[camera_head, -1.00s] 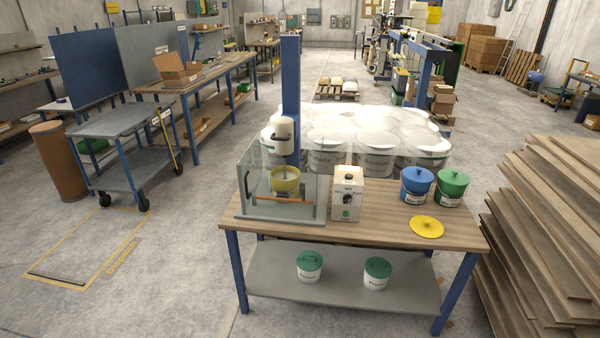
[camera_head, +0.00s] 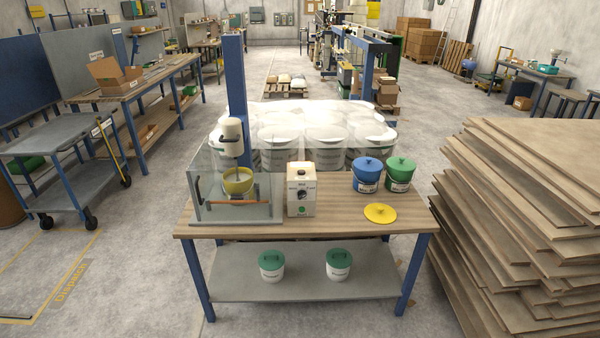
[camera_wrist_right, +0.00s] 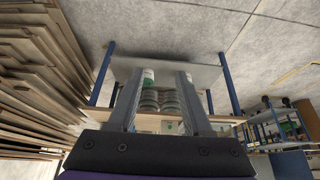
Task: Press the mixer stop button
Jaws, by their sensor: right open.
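The mixer (camera_head: 232,135) stands at the left of the wooden-topped table, with a yellow bowl (camera_head: 238,182) under its head inside a clear guard (camera_head: 205,190). An orange-brown bar crosses the guard's front. Right of it is a white control box (camera_head: 301,190) with a dark knob on its front and a dark piece on top. Its lower front controls are too small to tell which is the stop button. My right gripper (camera_wrist_right: 161,76) shows in the right wrist view, open and empty, its two grey fingers pointing toward the table some way off. My left gripper is not in view.
On the table (camera_head: 330,227) are a blue tub (camera_head: 367,175), a green tub (camera_head: 399,174) and a yellow lid (camera_head: 380,213). Two green-lidded tubs sit on the lower shelf (camera_head: 300,290). A tall board stack (camera_head: 530,220) stands close at the right.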

